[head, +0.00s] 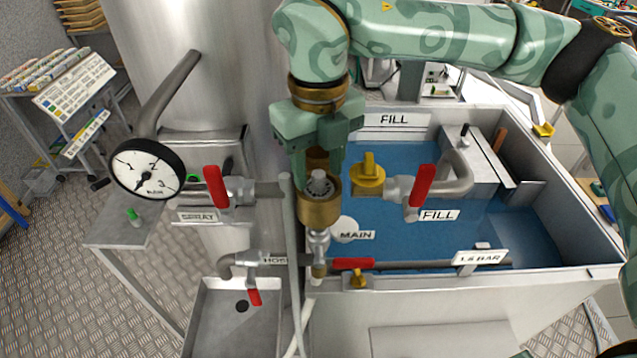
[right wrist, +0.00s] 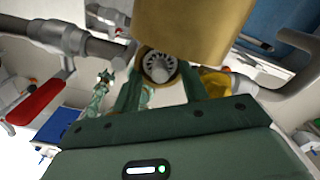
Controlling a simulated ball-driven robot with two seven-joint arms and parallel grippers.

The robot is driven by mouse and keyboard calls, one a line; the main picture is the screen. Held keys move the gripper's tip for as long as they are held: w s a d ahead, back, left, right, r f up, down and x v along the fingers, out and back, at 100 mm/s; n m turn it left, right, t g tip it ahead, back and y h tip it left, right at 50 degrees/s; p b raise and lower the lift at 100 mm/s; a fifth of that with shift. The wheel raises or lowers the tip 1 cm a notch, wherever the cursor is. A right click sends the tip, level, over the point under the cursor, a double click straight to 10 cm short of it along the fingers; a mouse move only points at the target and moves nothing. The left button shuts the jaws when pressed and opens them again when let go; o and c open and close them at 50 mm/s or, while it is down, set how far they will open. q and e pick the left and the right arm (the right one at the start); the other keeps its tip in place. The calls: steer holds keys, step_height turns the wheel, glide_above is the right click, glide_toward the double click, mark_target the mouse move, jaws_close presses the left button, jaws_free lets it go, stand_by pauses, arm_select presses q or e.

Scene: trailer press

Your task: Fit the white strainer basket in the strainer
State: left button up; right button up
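The white strainer basket (head: 320,183) shows as a small pale, slotted cylinder at the mouth of the brass strainer (head: 320,212). The brass overlaps it in the picture, and how deep it sits cannot be told. In the right wrist view the slotted end of the basket (right wrist: 160,67) shows below a large brass body (right wrist: 195,28). My right gripper (head: 318,170) points down over the strainer. Its green fingers stand on both sides of the basket and look closed on it; the contact itself is partly hidden. My left gripper is not in view.
A yellow valve knob (head: 367,176) stands close to the right of the gripper. Red levers (head: 216,187) and (head: 422,186) flank the strainer on grey pipes. A grey hose (head: 292,250) runs down beside it. A blue-water tank (head: 500,225) lies behind, and a gauge (head: 147,168) stands left.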

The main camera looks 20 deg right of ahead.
mark_target(318, 174)
steer(key=shift+r, duration=0.15)
step_height(318, 174, up, 16)
stand_by(0.3)
